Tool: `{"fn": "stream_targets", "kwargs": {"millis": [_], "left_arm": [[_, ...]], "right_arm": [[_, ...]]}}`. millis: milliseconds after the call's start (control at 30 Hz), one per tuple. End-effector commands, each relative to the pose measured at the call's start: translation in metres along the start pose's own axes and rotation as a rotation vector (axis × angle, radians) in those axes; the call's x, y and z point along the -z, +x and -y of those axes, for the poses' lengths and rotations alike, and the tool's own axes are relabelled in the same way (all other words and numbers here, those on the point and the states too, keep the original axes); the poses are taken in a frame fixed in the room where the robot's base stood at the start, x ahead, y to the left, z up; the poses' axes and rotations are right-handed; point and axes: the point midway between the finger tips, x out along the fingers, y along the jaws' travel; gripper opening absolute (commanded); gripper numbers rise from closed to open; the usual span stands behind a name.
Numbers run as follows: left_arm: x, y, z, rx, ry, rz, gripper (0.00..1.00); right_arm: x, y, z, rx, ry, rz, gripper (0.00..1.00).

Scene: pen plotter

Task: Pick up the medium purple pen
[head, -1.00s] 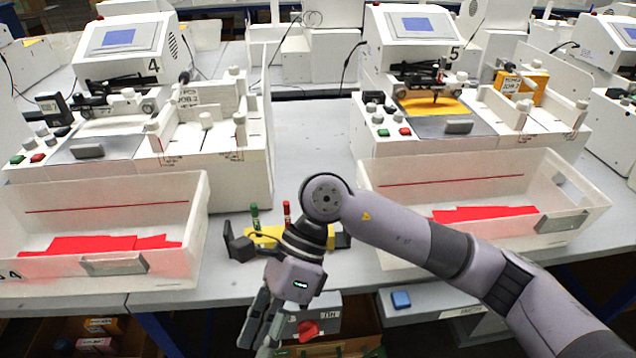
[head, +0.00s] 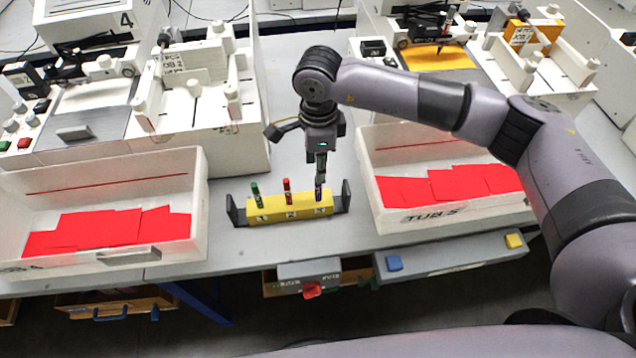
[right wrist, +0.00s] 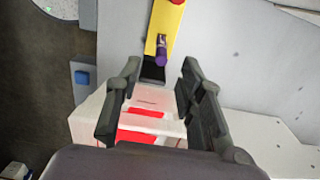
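The purple pen (head: 319,194) stands upright at the right end of a yellow holder (head: 271,214), in the slot marked 3. My right gripper (head: 320,178) points down at this pen from above and partly hides it. In the right wrist view the purple pen (right wrist: 162,50) lies just beyond the gap between the fingertips of my right gripper (right wrist: 159,68). These fingers are apart with nothing between them. A green pen (head: 255,194) and a red pen (head: 287,190) stand in the other slots. My left gripper is not in view.
White tubs with red sheets stand to the left (head: 190,228) and right (head: 372,205) of the holder. Dark brackets flank the holder. Plotter 4 (head: 150,150) and another plotter stand behind. Grey table is clear around the holder.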

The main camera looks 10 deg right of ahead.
Motion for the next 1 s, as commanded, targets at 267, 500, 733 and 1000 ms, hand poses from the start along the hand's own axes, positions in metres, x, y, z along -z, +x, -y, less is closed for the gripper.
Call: {"fn": "stream_targets", "kwargs": {"millis": [267, 500, 733, 1000], "left_arm": [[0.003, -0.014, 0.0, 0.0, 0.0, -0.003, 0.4], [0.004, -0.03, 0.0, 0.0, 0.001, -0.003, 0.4], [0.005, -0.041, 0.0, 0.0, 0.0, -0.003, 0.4], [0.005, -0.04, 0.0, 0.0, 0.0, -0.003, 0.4]], "right_arm": [[-0.001, 0.038, 0.0, -0.001, 0.0, 0.001, 0.35], [-0.001, 0.057, -0.001, -0.005, 0.001, 0.0, 0.35], [-0.001, 0.089, 0.0, -0.003, 0.0, 0.001, 0.35], [-0.001, 0.094, 0.001, 0.001, 0.0, 0.002, 0.35]]}}
